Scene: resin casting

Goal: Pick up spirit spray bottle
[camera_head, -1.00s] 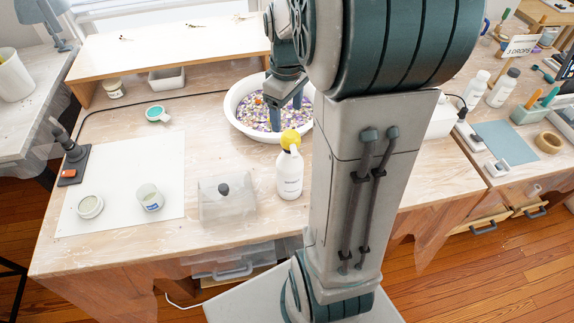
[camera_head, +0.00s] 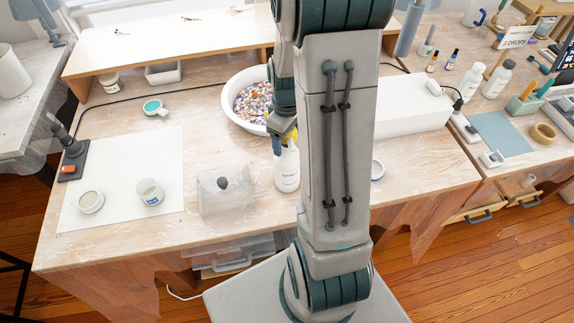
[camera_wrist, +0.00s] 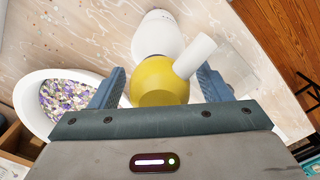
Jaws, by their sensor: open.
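The spirit spray bottle (camera_head: 287,172) is white with a yellow head and stands upright on the wooden table. My arm partly covers it in the head view. In the wrist view its yellow head (camera_wrist: 158,82), white nozzle and part of the white body (camera_wrist: 158,36) show. My gripper (camera_head: 281,138) is at the bottle's top. In the wrist view my gripper (camera_wrist: 163,84) is open, with one finger on each side of the yellow head. Whether either finger touches the bottle I cannot tell.
A translucent box with a dark knob (camera_head: 213,203) stands just left of the bottle. A white bowl (camera_head: 230,117) of coloured pieces is behind it. A long white box (camera_head: 410,119) lies to the right. A white sheet (camera_head: 120,170) with two small jars lies at left.

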